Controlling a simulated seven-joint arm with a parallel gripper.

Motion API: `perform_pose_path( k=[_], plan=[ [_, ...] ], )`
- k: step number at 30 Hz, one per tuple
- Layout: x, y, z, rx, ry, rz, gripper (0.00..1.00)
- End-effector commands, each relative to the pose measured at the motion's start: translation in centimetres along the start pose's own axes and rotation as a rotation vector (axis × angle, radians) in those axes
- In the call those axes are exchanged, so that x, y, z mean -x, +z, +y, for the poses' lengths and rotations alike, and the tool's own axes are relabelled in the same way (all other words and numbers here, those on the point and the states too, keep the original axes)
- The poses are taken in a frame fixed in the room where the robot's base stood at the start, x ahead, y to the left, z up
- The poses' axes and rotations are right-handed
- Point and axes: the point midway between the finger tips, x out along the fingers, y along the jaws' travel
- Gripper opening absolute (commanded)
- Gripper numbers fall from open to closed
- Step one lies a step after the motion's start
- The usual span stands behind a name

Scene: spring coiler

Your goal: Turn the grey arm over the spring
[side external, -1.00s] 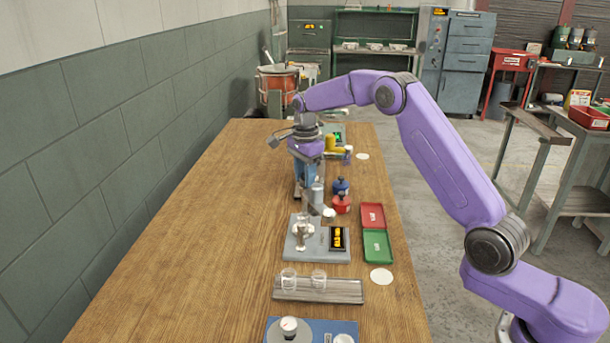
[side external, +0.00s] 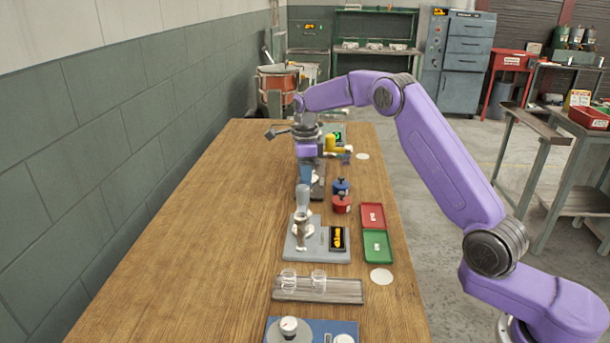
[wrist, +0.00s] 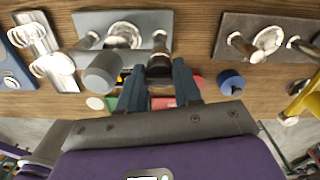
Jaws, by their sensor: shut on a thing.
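My gripper (side external: 305,178) is shut on a dark grey part of the grey arm (wrist: 158,68), between its two blue fingers in the wrist view. The arm's thick grey cylinder (wrist: 102,72) shows left of the fingers there, and in the side view (side external: 302,198) it hangs just in front of the gripper, above the grey base plate (side external: 340,258). A pale round fitting (wrist: 124,36) with posts stands on this plate. I cannot make out the spring clearly; the gripper and the arm hide part of the station.
A black display with yellow figures (side external: 338,238) sits on the plate. Red (side external: 373,215) and green (side external: 377,245) trays lie right of it. Red (side external: 341,204) and blue (side external: 341,187) pots stand behind. A rack with clear glasses (side external: 340,291) lies in front. The table's left is clear.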

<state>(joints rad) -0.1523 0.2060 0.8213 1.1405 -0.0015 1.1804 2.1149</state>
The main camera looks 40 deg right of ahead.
Motion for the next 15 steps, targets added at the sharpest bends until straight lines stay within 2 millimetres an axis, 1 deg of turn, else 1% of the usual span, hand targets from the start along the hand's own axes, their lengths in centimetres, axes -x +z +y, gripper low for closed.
perform_pose_path(
  k=[11,12,14,15],
  plan=[
    [0.23,-0.01,-0.11,-0.011,-0.004,-0.004,0.0],
    [0.23,-0.01,-0.11,-0.011,-0.003,-0.004,0.4],
    [0.2,-0.02,-0.11,-0.01,-0.003,-0.004,0.59],
    [0.18,-0.02,-0.1,-0.01,-0.003,-0.004,0.59]
  ],
)
